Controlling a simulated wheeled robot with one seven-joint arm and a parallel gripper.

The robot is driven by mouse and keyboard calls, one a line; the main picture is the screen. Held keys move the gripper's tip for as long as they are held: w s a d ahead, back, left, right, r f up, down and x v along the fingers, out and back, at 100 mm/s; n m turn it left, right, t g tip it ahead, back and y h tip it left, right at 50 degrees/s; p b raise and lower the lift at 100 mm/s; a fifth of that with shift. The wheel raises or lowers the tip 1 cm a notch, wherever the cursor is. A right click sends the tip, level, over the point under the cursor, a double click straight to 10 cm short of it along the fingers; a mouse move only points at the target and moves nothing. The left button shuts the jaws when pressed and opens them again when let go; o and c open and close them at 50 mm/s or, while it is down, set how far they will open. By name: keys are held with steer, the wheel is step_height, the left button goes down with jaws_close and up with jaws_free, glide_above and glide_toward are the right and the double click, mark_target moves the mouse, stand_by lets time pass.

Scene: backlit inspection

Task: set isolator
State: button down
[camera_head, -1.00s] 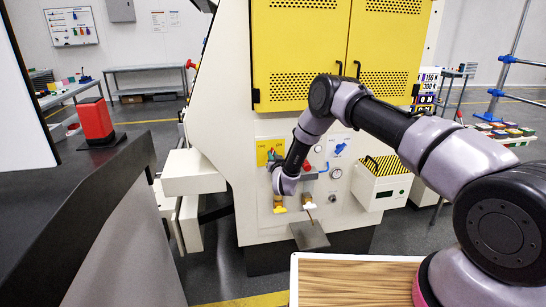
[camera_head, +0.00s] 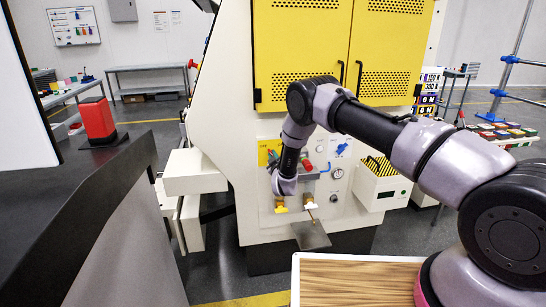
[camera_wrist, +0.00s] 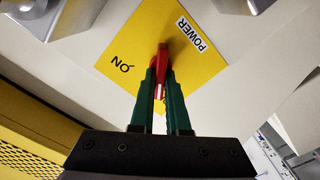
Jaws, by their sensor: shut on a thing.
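The isolator is a red handle (camera_wrist: 163,60) on a yellow plate (camera_wrist: 190,65) marked POWER and ON. In the wrist view my gripper (camera_wrist: 161,76) has its two green fingers closed on either side of the red handle, near the plate. The far end of the handle shows beyond the fingertips; the rest is between them. The ON mark lies left of the handle and POWER to its right. In the head view the yellow plate (camera_head: 263,148) is on the machine's front, and my wrist partly covers it and hides the handle.
The pale machine (camera_head: 220,130) has yellow vented doors (camera_head: 305,50) above the panel. Blue fittings (camera_head: 341,149), a gauge (camera_head: 337,173) and yellow fittings (camera_head: 280,205) sit near the plate. A grey flap (camera_head: 312,236) juts out below. A striped box (camera_head: 380,185) stands to the right.

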steer(key=shift+n, duration=0.6)
steer(key=c, duration=0.9)
jaws_free()
steer(key=shift+s, duration=0.1)
steer(key=v, duration=1)
steer(key=shift+s, duration=0.3)
